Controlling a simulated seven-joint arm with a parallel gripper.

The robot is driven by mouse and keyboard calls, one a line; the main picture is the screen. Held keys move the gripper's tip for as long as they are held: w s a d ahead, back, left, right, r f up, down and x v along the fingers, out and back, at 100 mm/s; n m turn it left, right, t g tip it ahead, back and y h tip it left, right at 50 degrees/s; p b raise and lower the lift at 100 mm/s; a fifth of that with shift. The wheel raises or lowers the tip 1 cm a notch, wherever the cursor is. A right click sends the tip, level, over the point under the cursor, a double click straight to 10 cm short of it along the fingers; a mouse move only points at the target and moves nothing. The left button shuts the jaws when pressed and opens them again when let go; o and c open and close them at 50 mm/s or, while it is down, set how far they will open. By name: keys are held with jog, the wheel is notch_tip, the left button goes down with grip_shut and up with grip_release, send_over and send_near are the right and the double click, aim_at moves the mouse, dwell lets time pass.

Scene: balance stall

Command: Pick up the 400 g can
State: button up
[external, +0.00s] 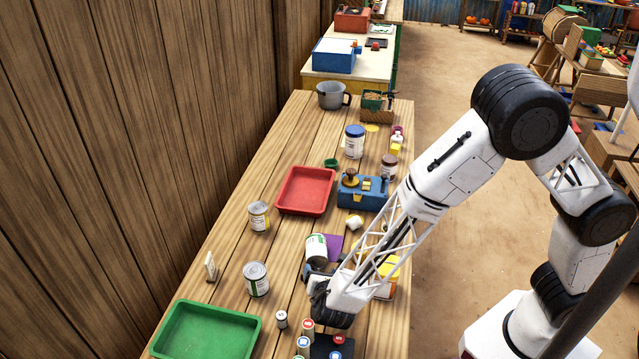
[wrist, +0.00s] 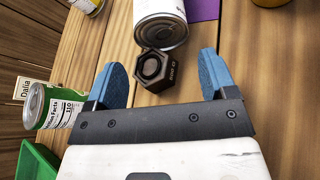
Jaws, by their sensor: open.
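Several cans stand on the wooden table, and I cannot read which is marked 400 g. A white-and-green can (external: 316,249) stands just beyond my gripper (external: 316,280); a white can (wrist: 160,22) shows ahead of the fingers in the wrist view. A can with a green label (external: 256,279) stands to the left, also in the wrist view (wrist: 52,108). A yellow-labelled can (external: 259,216) stands farther back. My gripper (wrist: 161,75) is open, low over the table. A dark hexagonal weight (wrist: 158,70) sits between its blue fingertips, close to the white can. My arm mostly hides it externally.
A green tray (external: 182,348) lies at the near left and a red tray (external: 279,205) farther back. A blue box (external: 360,202) stands beside the red tray. Small weights (external: 308,325) lie near my gripper. A small card (external: 211,265) stands near the left edge.

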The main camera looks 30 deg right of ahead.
aim_at(317, 261)
jog(key=shift+w+d+f, duration=0.15)
jog(key=shift+w, duration=0.2)
jog(key=shift+x, duration=2.6)
jog(key=shift+d, duration=0.1)
jog(key=c, duration=0.8)
jog(key=shift+o, duration=0.2)
jog(key=shift+r, duration=0.25)
notch_tip(317, 261, up, 10)
jog(key=shift+f, duration=0.2)
